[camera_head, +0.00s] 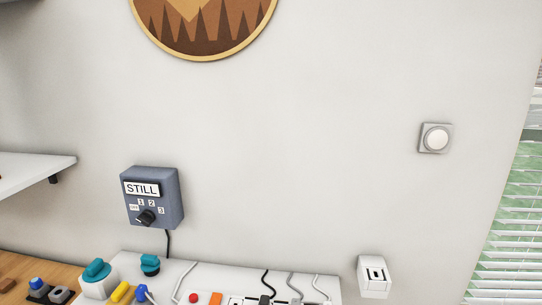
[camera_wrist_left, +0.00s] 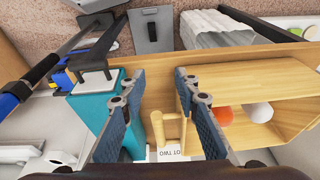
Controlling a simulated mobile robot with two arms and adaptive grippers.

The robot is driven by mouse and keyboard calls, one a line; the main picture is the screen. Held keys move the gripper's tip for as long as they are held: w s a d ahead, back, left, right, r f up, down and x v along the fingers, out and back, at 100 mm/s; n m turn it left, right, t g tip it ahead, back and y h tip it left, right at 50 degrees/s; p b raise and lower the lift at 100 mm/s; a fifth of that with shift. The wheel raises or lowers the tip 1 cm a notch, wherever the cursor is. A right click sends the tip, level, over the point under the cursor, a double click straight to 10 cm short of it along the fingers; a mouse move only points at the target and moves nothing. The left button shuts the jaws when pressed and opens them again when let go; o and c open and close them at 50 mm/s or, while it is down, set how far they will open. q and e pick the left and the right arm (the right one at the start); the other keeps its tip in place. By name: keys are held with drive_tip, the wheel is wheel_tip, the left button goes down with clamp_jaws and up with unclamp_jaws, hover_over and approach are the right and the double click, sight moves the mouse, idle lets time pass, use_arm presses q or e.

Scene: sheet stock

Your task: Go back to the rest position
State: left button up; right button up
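My left gripper (camera_wrist_left: 160,76) shows in the left wrist view with its two dark fingers spread wide apart. It is open, with nothing clasped between the fingertips. A small pale wooden piece (camera_wrist_left: 158,128) and a white label with partly hidden lettering (camera_wrist_left: 168,154) show through the gap, beyond the fingers. Neither gripper shows in the head view. My right gripper is not in view.
In the left wrist view, a teal box (camera_wrist_left: 90,106) is left of the fingers and a wooden tray (camera_wrist_left: 262,80) right. The head view shows a grey box marked STILL (camera_head: 153,198), a shelf (camera_head: 35,172), a wall dial (camera_head: 435,138) and blinds (camera_head: 512,225).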

use_arm(q)
drive_tip(key=s+f+b, duration=0.1)
drive_tip(key=s+f, duration=0.2)
drive_tip(key=f, duration=0.4)
drive_tip(key=s+a+f+g+b, duration=0.1)
drive_tip(key=s+f, duration=0.1)
drive_tip(key=f, duration=0.5)
drive_tip(key=s+f+b, duration=0.1)
drive_tip(key=s+f, duration=0.2)
drive_tip(key=f, duration=0.3)
drive_tip(key=s+a+f+b, duration=0.1)
drive_tip(key=s+a+f, duration=0.1)
drive_tip(key=s+f, duration=0.8)
drive_tip(key=shift+s+a+f+g, duration=0.2)
drive_tip(key=shift+s+f+g, duration=0.15)
drive_tip(key=shift+s, duration=0.65)
